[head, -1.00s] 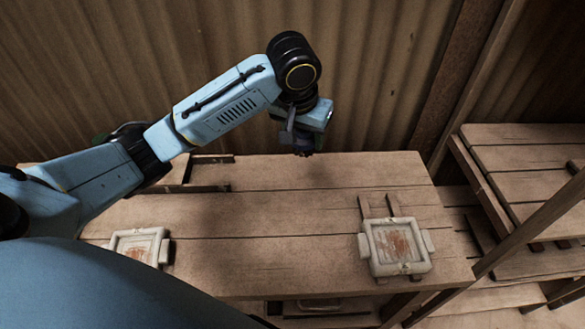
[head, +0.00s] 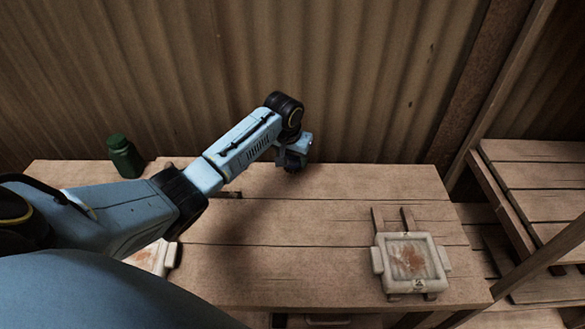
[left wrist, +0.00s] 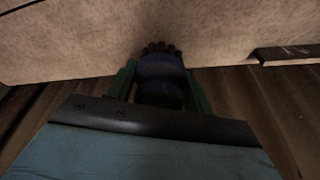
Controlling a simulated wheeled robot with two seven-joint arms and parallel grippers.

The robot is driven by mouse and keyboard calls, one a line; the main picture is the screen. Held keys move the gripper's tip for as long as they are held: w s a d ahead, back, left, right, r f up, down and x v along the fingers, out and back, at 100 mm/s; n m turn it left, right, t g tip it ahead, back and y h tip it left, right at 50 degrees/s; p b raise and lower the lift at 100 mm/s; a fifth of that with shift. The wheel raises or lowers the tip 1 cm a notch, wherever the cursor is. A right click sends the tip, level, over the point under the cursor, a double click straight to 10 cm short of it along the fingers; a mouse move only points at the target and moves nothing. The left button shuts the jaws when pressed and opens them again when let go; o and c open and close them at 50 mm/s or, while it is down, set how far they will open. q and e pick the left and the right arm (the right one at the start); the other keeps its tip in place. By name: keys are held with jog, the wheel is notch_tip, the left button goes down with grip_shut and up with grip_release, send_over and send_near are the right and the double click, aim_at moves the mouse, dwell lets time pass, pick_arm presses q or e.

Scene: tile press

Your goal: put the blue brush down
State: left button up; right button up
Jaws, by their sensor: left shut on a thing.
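My left gripper (head: 295,163) is over the back edge of the wooden table, near the corrugated wall. In the left wrist view its green fingers (left wrist: 160,88) are closed on both sides of the blue brush (left wrist: 161,72). The brush's brownish bristle end (left wrist: 161,47) points away from the palm, toward the table top. I cannot tell whether the bristles touch the wood. In the head view the brush is too dark and small to make out. My right gripper is not in view.
A pale press frame with a rust-stained square (head: 408,257) sits at the table's front right. A second pale frame (head: 153,258) is partly behind my arm. A green bottle (head: 125,157) stands at the back left. The table's (head: 340,220) middle is clear. Wooden shelves (head: 530,165) stand right.

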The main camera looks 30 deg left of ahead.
aim_at(292, 167)
pick_arm(q)
jog(key=shift+f+b, duration=0.35)
jog(key=shift+f, duration=1.45)
jog(key=shift+f, duration=0.2)
jog(key=o, duration=0.9)
jog(key=p+v, duration=0.2)
jog(key=v, duration=1)
jog(key=shift+r+p, duration=0.25)
jog(key=shift+p, duration=0.15)
